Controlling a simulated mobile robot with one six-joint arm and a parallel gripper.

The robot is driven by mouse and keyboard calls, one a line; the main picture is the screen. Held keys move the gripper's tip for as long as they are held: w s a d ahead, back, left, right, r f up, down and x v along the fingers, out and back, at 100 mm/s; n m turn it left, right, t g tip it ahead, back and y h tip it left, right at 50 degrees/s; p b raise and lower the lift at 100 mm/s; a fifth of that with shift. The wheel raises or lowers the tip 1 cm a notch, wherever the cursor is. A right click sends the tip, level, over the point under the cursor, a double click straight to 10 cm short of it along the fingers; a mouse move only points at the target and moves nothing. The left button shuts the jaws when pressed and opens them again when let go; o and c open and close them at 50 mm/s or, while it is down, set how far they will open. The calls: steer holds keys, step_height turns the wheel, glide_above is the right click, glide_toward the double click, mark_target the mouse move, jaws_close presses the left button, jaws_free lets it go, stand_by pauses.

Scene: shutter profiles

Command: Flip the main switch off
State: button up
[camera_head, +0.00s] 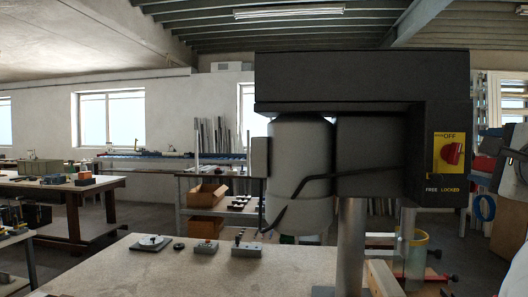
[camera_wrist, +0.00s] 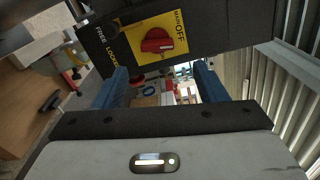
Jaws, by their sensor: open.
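The main switch is a red rotary knob (camera_head: 452,153) on a yellow plate (camera_head: 437,162), mounted on the dark housing of a column machine. In the wrist view the red knob (camera_wrist: 157,41) and yellow plate (camera_wrist: 178,24) are beyond the fingertips, near the top centre. My gripper (camera_wrist: 160,70) shows two blue fingers spread apart with nothing between them. In the head view my gripper (camera_head: 488,145) is at the right edge, right of the switch and apart from it. Which mark the knob points to is unclear.
The dark machine housing (camera_head: 360,80) overhangs a light workbench (camera_head: 200,270). Small fixtures (camera_head: 205,247) stand on the bench. A clear yellow-rimmed container (camera_head: 413,250) stands below the switch.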

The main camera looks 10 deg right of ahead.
mark_target(459, 154)
steer(key=x, duration=0.3)
steer(key=p+x, duration=0.1)
steer(key=x, duration=0.3)
steer(key=shift+w+a+f, duration=0.1)
steer(key=shift+w+a, duration=0.05)
steer(key=shift+a, duration=0.1)
steer(key=shift+c, duration=0.5)
